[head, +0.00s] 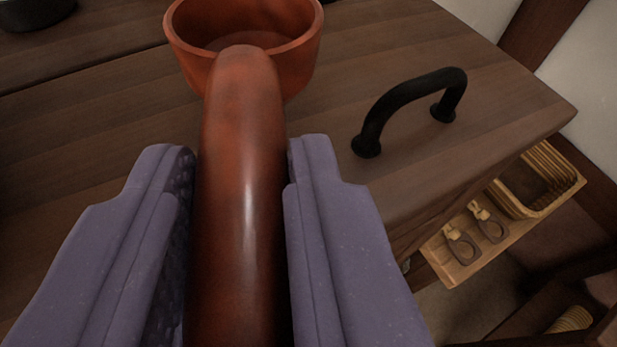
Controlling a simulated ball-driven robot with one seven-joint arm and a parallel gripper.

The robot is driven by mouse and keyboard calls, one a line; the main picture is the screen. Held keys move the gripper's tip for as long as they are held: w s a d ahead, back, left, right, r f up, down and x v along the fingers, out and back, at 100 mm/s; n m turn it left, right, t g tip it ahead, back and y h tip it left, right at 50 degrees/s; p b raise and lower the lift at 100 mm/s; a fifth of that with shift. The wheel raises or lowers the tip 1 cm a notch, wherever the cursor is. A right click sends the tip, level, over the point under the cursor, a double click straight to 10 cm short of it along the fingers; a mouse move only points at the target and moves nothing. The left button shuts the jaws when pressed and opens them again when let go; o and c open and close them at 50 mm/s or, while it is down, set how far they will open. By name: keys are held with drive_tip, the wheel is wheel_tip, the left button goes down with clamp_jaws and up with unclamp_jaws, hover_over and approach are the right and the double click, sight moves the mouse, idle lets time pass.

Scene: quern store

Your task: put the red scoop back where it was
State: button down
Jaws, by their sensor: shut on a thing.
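The red scoop (244,160) has a round bowl at the top of the view and a thick glossy handle running down toward me. My gripper (240,165) is shut on the handle, with one purple-grey finger on each side of it. The bowl is over the dark wooden top (80,110). I cannot tell whether the scoop touches the wood. The lower end of the handle is cut off by the bottom edge of the view.
A black arched handle (410,100) stands on the wooden top, right of the scoop. A dark round vessel (35,12) is at the top left corner. Below the right edge, a light wooden tray (465,262) holds small items beside a ribbed basket (535,182).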

drive_tip(key=shift+w+d+f+b, duration=0.1)
drive_tip(key=shift+f+b, duration=1)
drive_tip(key=shift+f, duration=0.9)
drive_tip(key=c, duration=0.9)
unclamp_jaws()
